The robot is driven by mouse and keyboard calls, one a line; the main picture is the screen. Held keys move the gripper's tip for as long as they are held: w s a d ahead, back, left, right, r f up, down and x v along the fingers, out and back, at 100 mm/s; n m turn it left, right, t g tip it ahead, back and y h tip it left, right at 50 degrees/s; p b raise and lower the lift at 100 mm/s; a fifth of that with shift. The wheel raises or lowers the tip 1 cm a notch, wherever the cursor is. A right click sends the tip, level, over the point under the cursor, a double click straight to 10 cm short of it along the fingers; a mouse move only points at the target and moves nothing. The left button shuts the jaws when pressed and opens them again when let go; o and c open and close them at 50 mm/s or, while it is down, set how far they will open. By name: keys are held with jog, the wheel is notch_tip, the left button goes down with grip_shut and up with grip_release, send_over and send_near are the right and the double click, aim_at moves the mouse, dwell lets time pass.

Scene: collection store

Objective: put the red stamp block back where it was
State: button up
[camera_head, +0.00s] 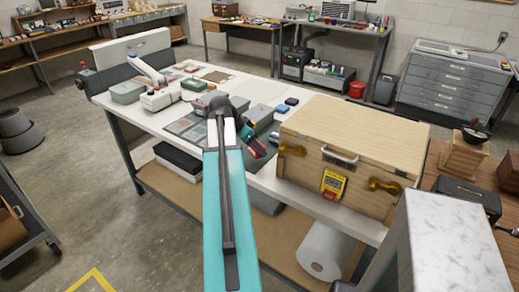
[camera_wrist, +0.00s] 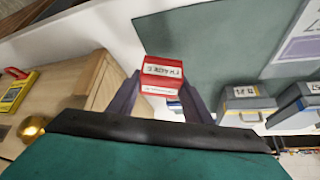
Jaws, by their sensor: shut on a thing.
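The red stamp block (camera_wrist: 163,72) has white labels with dark lettering. In the wrist view it sits between the two dark fingers of my gripper (camera_wrist: 160,98), which are shut on it. In the head view the red block (camera_head: 257,149) shows at the end of my arm, over the near edge of the white worktable (camera_head: 215,75); my arm partly hides it. A dark green mat (camera_wrist: 215,40) lies beyond the block in the wrist view. I cannot tell the exact gap between block and table.
A large wooden chest (camera_head: 350,131) with brass knobs and a yellow meter (camera_head: 333,184) stands right of my gripper. Grey labelled boxes (camera_wrist: 243,101) stand to the right in the wrist view.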

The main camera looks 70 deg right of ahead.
jog(key=shift+s+d+f, duration=0.1)
jog(key=shift+s+d, duration=0.05)
jog(key=shift+d, duration=1.2)
jog(key=shift+f+p, duration=0.9)
jog(key=shift+f, duration=0.85)
jog(key=shift+f, duration=0.2)
jog(key=o, duration=0.8)
jog(key=shift+o, duration=0.2)
jog(key=shift+r, duration=0.15)
